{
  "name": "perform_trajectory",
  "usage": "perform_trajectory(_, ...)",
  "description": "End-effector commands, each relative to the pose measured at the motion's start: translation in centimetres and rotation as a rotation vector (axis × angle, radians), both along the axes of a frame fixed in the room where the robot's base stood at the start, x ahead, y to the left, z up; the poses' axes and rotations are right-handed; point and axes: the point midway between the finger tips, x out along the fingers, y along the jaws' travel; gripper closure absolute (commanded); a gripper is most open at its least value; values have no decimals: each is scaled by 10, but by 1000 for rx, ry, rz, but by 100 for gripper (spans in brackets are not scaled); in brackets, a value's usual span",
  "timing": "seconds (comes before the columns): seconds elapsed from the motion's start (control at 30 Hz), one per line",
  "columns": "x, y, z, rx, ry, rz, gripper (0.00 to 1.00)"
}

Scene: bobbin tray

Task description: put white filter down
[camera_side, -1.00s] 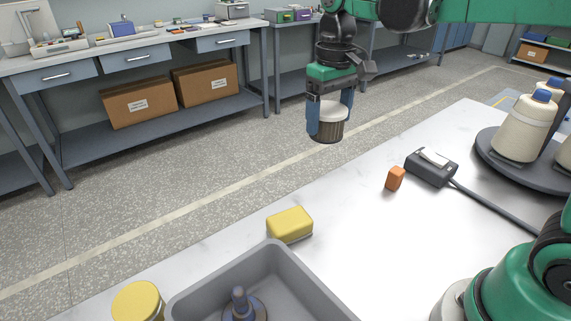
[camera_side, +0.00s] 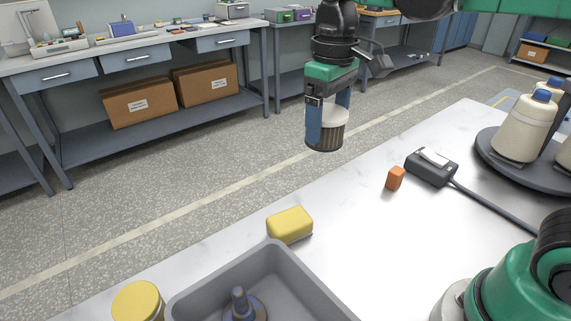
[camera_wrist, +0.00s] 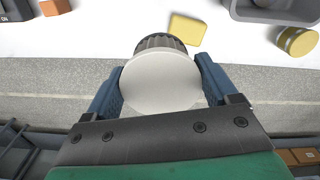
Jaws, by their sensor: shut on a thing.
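The white filter (camera_side: 329,117) has a smooth white cap and a dark ribbed lower part. It is held upright between the blue fingers of my gripper (camera_side: 327,122), which is shut on it. In the side view it hangs in the air near the table's far edge. In the wrist view the filter's white cap (camera_wrist: 161,83) fills the space between the two fingers, with the dark ribbed rim showing at its top. The white table (camera_side: 345,210) is in front of it in the side view.
A yellow block (camera_side: 290,223) lies beside a grey tray (camera_side: 330,303) holding a spindle-like part. A yellow round tin (camera_side: 138,301) stands left of the tray. The table's middle is clear.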

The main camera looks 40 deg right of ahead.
Motion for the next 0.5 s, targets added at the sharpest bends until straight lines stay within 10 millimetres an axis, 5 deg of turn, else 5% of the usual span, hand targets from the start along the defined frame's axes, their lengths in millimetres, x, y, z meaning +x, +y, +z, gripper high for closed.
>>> perform_trajectory(0.2,-75,46,21,0,0,441,74)
perform_trajectory(0.5,-152,62,23,-1,-1,903,74)
